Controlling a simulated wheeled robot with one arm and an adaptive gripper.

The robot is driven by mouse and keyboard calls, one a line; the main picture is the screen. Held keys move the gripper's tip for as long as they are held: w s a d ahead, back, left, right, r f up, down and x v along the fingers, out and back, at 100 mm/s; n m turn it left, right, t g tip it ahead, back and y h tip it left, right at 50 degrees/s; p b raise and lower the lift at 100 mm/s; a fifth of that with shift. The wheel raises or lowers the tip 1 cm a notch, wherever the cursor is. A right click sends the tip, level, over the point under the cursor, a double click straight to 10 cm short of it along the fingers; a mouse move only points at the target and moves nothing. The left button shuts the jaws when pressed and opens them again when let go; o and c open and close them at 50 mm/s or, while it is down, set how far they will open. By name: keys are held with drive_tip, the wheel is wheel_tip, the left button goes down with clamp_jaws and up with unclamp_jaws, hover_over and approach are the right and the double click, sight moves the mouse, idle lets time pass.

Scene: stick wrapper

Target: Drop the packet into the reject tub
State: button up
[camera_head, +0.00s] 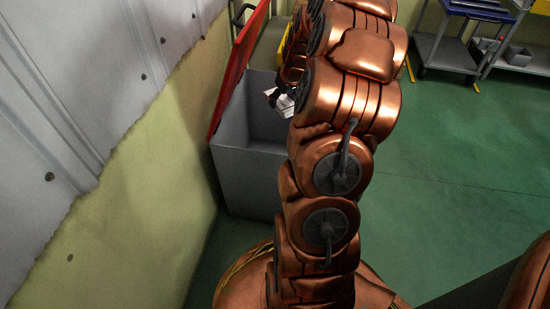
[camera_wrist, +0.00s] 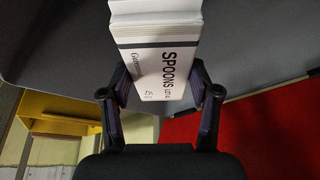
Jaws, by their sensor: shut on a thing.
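The packet (camera_wrist: 157,62) is a white box printed "SPOONS" in the wrist view. My gripper (camera_wrist: 162,90) is shut on it, with a dark finger on each side. In the head view the white packet (camera_head: 284,103) shows small beside my copper arm, over the opening of the tub. My fingers are mostly hidden behind the arm there. The reject tub (camera_head: 247,180) is a grey bin with a red lid (camera_head: 237,75) standing open at its left. Its right part is hidden by my arm. The red lid (camera_wrist: 268,130) also shows in the wrist view.
A yellow-green wall with grey panelling (camera_head: 80,90) stands close on the left. A yellow thing (camera_wrist: 60,110) is near the gripper in the wrist view. Grey carts (camera_head: 445,52) stand at the back right. The green floor (camera_head: 460,150) on the right is clear.

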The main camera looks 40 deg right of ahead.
drive_tip(key=o, duration=1.2)
drive_tip(key=shift+r, duration=0.2)
drive_tip(key=v, duration=1.1)
drive_tip(key=shift+s+a+r, duration=0.1)
drive_tip(key=shift+s+r, duration=0.2)
